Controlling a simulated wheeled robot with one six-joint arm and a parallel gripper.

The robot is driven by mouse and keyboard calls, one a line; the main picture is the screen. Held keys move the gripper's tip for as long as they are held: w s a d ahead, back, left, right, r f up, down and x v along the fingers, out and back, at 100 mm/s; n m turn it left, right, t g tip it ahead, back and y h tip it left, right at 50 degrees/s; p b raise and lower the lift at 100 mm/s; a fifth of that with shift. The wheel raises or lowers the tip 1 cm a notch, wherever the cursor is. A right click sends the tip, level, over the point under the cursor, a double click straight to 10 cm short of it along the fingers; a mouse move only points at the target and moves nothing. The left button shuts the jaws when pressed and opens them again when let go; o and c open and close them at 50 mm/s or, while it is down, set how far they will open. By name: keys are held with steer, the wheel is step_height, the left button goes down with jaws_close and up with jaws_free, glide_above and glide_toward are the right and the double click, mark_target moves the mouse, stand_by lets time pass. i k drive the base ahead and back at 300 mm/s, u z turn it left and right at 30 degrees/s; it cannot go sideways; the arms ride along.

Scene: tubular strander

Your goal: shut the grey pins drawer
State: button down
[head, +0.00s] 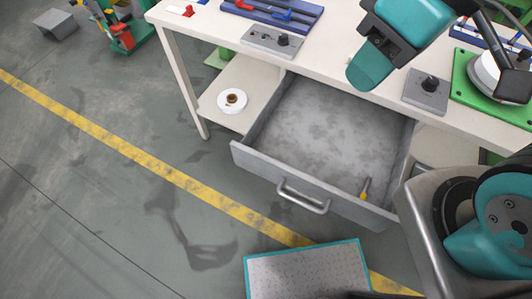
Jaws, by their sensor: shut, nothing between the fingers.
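The grey pins drawer (277,189) stands well open under the white workbench (330,62), pulled out towards me. Its bar handle (302,199) sits on the middle of the front panel and nothing touches it. The drawer's floor is bare apart from a small tool with a yellow handle (365,187) near the front right corner. My teal arm link passes above the bench at the upper right.
Grey blocks with black knobs (427,92), a blue rack (272,12) and a green plate (480,95) are on the bench.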

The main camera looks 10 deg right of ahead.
mark_target(318, 142)
steer(key=z, duration=0.5)
steer(key=k, duration=0.9)
steer(key=u, duration=1.05)
steer(key=i, duration=0.5)
